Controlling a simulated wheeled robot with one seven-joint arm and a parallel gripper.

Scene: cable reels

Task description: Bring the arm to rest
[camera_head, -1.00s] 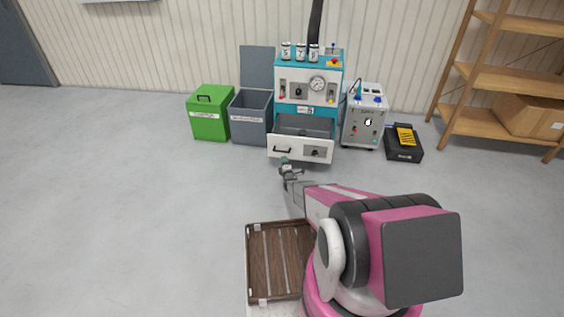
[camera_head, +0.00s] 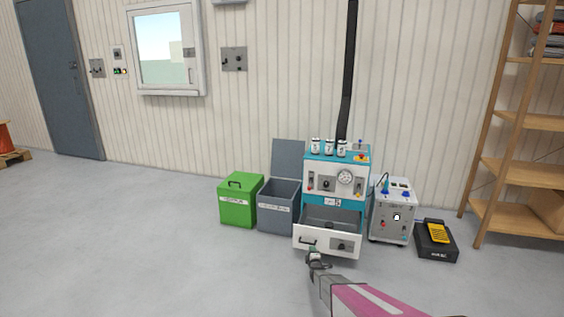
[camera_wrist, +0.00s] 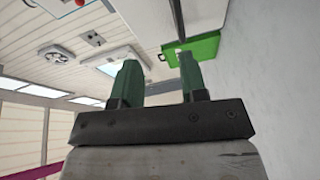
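My gripper (camera_wrist: 158,85) shows in the wrist view with its two green fingers apart and nothing between them. In the head view my gripper (camera_head: 314,252) is small, at the end of my pink and grey arm, just in front of the machine's pulled-out drawer (camera_head: 328,240). I cannot tell from the head view whether it touches the drawer front. The teal and white machine (camera_head: 336,180) stands against the wall with several small cans on top.
Left of the machine are a grey bin (camera_head: 279,207) with its lid up and a closed green bin (camera_head: 240,200). To the right are a grey unit (camera_head: 392,212), a black and yellow device (camera_head: 436,238) and a wooden shelf (camera_head: 520,165).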

